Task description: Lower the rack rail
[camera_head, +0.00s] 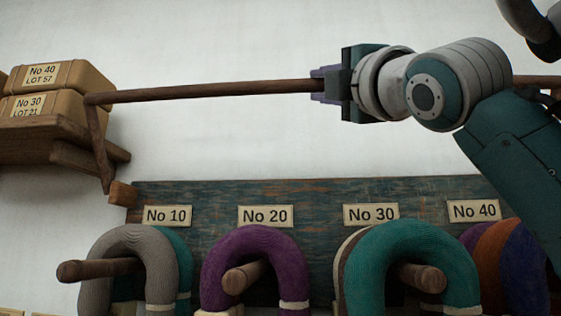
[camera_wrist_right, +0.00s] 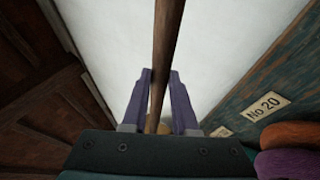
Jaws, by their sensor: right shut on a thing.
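The rack rail (camera_head: 215,89) is a long brown wooden bar. In the head view it runs across in front of the white wall, above the yarn rack, with a wooden arm (camera_head: 98,145) angling down from its left end. My right gripper (camera_head: 322,84) is shut on the rail near the middle of the head view. In the right wrist view the rail (camera_wrist_right: 167,45) passes between the two purple fingers (camera_wrist_right: 160,105). The rail's right part is largely hidden behind my right arm. My left gripper is not in view.
Below the rail, a weathered board (camera_head: 322,191) carries labels No 10 to No 40. Thick yarn hanks, including a purple one (camera_head: 215,262) and a teal one (camera_head: 375,260), hang on wooden pegs. Boxes (camera_head: 62,75) sit on a shelf (camera_head: 35,140) at left.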

